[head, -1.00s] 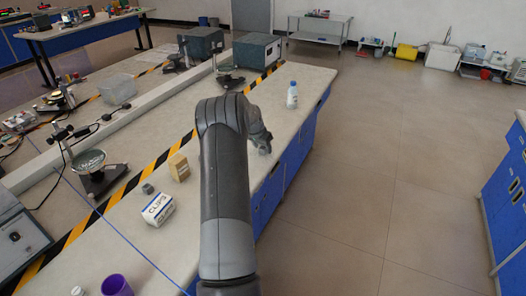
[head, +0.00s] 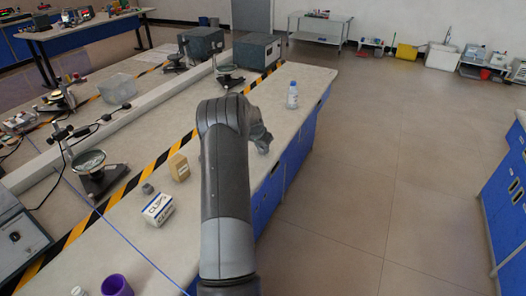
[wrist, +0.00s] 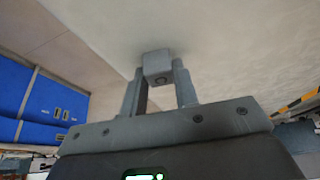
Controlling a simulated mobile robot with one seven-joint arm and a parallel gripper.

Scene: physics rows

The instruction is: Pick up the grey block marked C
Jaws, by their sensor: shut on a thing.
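A light grey block (wrist: 157,63) is held between the two fingertips of my gripper (wrist: 158,80) in the wrist view. A small dark mark shows on its near face, too small to read surely. The block is close to the pale bench top; I cannot tell whether it still touches it. In the head view my gripper (head: 262,141) is low over the bench near its right edge, partly hidden by my arm. A small dark grey block (head: 148,188) lies apart on the bench to the left, with no letter readable.
A CLIPS box (head: 158,210), a tan block (head: 179,167) and a purple cup (head: 116,286) stand left of my arm. A white bottle (head: 292,95) stands beyond my gripper. The bench (head: 245,110) drops off at its right edge above blue cabinets (head: 268,200).

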